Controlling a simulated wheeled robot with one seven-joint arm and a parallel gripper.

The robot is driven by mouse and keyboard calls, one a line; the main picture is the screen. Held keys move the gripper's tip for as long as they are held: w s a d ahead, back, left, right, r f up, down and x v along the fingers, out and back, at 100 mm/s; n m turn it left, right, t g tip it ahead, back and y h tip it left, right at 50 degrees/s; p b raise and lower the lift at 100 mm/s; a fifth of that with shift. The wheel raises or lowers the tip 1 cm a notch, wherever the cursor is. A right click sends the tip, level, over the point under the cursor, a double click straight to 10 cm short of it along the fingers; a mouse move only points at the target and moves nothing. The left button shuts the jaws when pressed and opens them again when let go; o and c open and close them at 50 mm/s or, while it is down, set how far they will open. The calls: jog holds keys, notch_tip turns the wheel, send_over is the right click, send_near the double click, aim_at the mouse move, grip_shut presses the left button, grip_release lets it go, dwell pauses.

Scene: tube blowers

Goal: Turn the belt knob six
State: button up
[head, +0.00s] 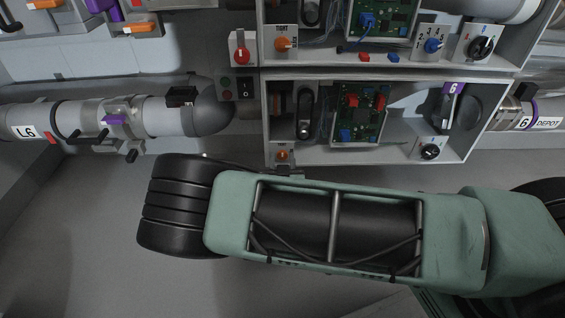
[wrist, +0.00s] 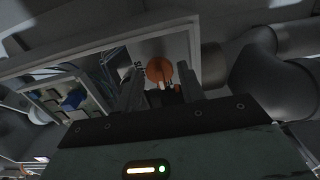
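In the head view the lower box carries a purple tag "6" (head: 453,88). An orange knob (head: 283,155) sits at this box's lower left, just above my arm; its label is too small to read. In the wrist view a round orange knob (wrist: 159,70) lies between the two fingertips of my gripper (wrist: 161,75). The fingers are apart, with a gap visible on each side of the knob. I cannot tell whether the fingertips reach around it or stop short. My gripper is hidden in the head view.
The box holds a black lever (head: 304,125), a circuit board (head: 357,112) and a black dial (head: 430,152). Another box above has its own orange knob (head: 284,44) and a blue dial (head: 433,45). A grey tube marked L6 (head: 75,118) runs left. The floor at lower left is clear.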

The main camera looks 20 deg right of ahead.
jog(key=c, duration=0.7)
jog(key=shift+r+m+p, duration=0.1)
jog(key=shift+m+p, duration=0.3)
jog(key=shift+p, duration=0.05)
jog(key=shift+d+m+p, duration=0.1)
jog(key=shift+m+p, duration=0.85)
jog(key=shift+m, duration=0.05)
jog(key=m+p, duration=0.3)
jog(key=m, duration=0.1)
jog(key=shift+m+p, duration=0.3)
jog(key=shift+p, duration=0.05)
jog(key=m+p, duration=0.5)
jog(key=m, duration=0.1)
jog(key=m+p, duration=0.2)
jog(key=m, duration=0.2)
jog(key=shift+s+p, duration=0.1)
jog(key=shift+p, duration=0.3)
jog(key=shift+f+m, duration=0.25)
jog(key=shift+m, duration=0.15)
